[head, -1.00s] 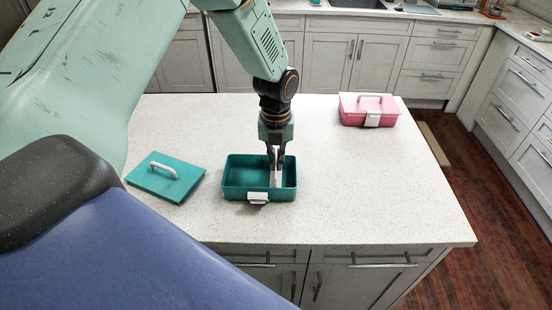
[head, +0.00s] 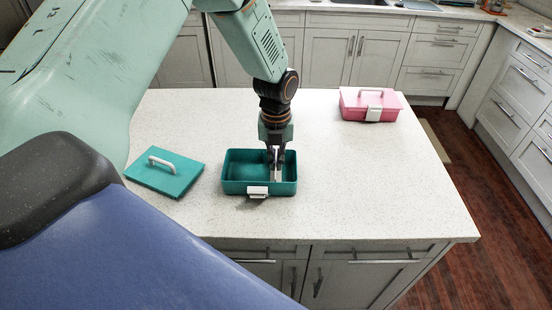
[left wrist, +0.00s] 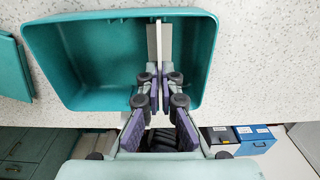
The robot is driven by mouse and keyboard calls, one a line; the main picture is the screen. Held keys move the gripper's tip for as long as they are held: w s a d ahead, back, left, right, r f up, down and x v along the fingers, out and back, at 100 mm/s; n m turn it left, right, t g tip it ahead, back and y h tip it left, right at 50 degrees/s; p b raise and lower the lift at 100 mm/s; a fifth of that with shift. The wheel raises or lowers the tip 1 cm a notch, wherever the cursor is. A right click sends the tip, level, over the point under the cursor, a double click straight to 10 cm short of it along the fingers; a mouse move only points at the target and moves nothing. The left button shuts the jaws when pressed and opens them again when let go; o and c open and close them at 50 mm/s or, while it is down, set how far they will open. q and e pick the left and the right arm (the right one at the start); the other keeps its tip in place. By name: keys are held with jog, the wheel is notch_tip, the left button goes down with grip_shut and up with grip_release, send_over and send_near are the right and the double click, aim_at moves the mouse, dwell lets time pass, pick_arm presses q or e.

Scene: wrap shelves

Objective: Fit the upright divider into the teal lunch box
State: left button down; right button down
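The teal lunch box (head: 233,187) stands open on the counter, with a white latch on its front. My left gripper (head: 276,153) points down into its right part. The light, thin divider (head: 277,174) stands upright inside the box between the fingers. In the left wrist view, the fingers (left wrist: 159,75) are closed on both sides of the divider (left wrist: 153,42), which runs along the box's depth, right of the middle. The box (left wrist: 90,50) is empty to its left. I cannot tell whether the divider's lower edge touches the floor. My right gripper is not in view.
The teal lid (head: 180,184) with a white handle lies left of the box. A closed pink lunch box (head: 352,108) stands at the back right of the pale counter (head: 350,190). The counter between them and at the front right is clear.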

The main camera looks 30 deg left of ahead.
pick_arm(q)
jog(key=shift+f+b, duration=0.35)
jog(key=shift+f, duration=0.25)
jog(key=c, duration=1.4)
grip_release()
jog(key=shift+c, duration=0.2)
notch_tip(320, 180, up, 12)
